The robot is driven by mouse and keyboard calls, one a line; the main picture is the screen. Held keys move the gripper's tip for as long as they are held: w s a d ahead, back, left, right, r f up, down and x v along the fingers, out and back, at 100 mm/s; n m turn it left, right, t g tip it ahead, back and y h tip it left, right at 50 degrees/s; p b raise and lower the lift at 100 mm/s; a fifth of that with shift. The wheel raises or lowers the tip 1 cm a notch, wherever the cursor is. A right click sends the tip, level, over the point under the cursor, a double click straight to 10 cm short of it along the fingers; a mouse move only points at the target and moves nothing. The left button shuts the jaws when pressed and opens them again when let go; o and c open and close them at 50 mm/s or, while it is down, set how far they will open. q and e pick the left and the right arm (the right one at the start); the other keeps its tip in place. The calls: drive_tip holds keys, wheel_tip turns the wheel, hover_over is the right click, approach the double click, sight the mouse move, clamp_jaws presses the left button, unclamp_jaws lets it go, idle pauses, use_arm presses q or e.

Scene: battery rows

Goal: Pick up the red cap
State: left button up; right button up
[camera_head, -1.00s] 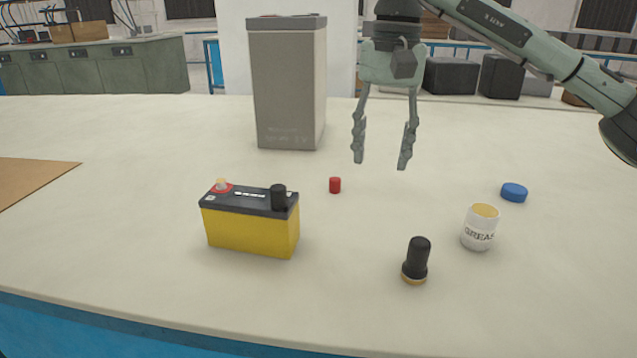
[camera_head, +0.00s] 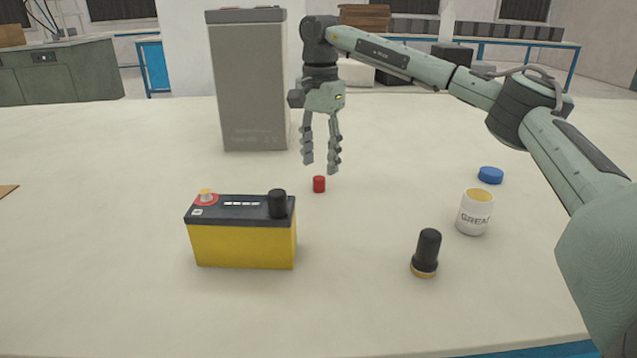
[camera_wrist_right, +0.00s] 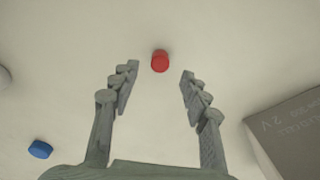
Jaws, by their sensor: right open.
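The small red cap (camera_head: 319,184) stands on the pale table, behind and to the right of the yellow battery (camera_head: 245,245). My right gripper (camera_head: 320,168) points down with its fingers apart, above and close to the cap in the head view. In the right wrist view the red cap (camera_wrist_right: 160,61) lies ahead of the gap between the open fingertips (camera_wrist_right: 160,75), near the middle. Nothing is between the fingers. The battery has a bare terminal with a red ring at its left and a black cap at its right. My left gripper is in no view.
A tall grey battery (camera_head: 252,85) stands behind the cap; it also shows at the wrist view's right edge (camera_wrist_right: 290,125). Table around the cap is clear.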

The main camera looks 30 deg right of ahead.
sight(319, 177)
wheel_tip(319, 177, down, 3)
drive_tip(key=shift+s+r, duration=0.1)
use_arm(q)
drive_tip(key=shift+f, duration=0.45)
use_arm(e)
drive_tip(key=shift+a+f, duration=0.1)
drive_tip(key=shift+f, duration=0.2)
drive_tip(key=c, duration=0.9)
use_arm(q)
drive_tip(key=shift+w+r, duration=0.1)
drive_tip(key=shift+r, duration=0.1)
